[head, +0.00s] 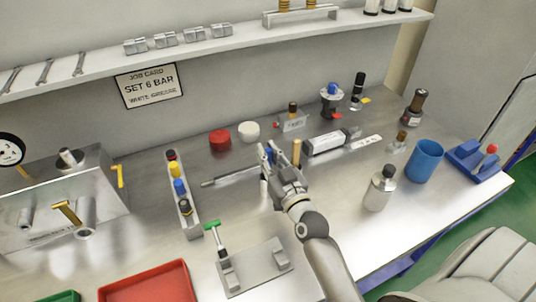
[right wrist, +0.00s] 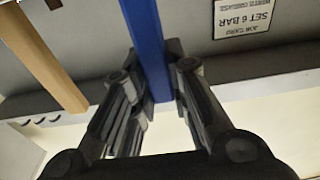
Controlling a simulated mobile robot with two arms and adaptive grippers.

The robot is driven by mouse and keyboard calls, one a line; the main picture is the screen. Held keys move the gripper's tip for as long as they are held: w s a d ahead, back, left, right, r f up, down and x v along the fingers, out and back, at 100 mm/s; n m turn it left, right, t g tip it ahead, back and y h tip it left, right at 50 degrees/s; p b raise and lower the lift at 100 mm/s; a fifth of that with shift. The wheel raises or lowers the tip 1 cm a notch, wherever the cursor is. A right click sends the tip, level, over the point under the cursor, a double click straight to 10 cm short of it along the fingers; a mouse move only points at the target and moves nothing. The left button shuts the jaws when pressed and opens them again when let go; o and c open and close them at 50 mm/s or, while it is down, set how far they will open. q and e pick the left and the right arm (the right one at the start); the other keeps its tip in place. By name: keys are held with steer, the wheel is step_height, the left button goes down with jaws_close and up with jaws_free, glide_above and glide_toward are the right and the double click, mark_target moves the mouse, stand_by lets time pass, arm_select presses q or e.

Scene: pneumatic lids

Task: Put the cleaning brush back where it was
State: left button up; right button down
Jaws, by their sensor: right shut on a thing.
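My right gripper (head: 270,158) is over the middle of the bench, shut on a slim blue handle (head: 268,153). In the right wrist view the same blue handle (right wrist: 148,45) stands between the two fingers. The end of the held thing is hidden by the gripper, so I cannot tell for sure that it is the cleaning brush. A wooden upright bar (head: 296,152) stands just right of the fingers and also shows in the right wrist view (right wrist: 42,55). A grey stand (head: 258,270) at the front has a green-topped tool (head: 213,226) at its left block. My left gripper is not in view.
A narrow rack (head: 190,215) with coloured caps and a thin grey rod (head: 230,177) lie left of the gripper. A grey cylinder (head: 325,142), a silver bottle (head: 380,190) and a blue cup (head: 425,160) are to the right. A red tray (head: 145,285) is front left.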

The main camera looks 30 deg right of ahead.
steer(key=shift+f, duration=0.15)
steer(key=c, duration=1.4)
jaws_free()
steer(key=shift+r, duration=0.25)
steer(key=shift+s+a+f+b, duration=0.15)
steer(key=shift+s+b, duration=0.4)
steer(key=shift+s, duration=1.45)
steer(key=shift+s+a+f+b, duration=0.1)
steer(key=shift+s+f+b, duration=0.3)
steer(key=shift+s, duration=1.55)
steer(key=shift+s+a+f+b, duration=0.1)
steer(key=shift+s+b, duration=0.55)
steer(key=shift+s, duration=1.35)
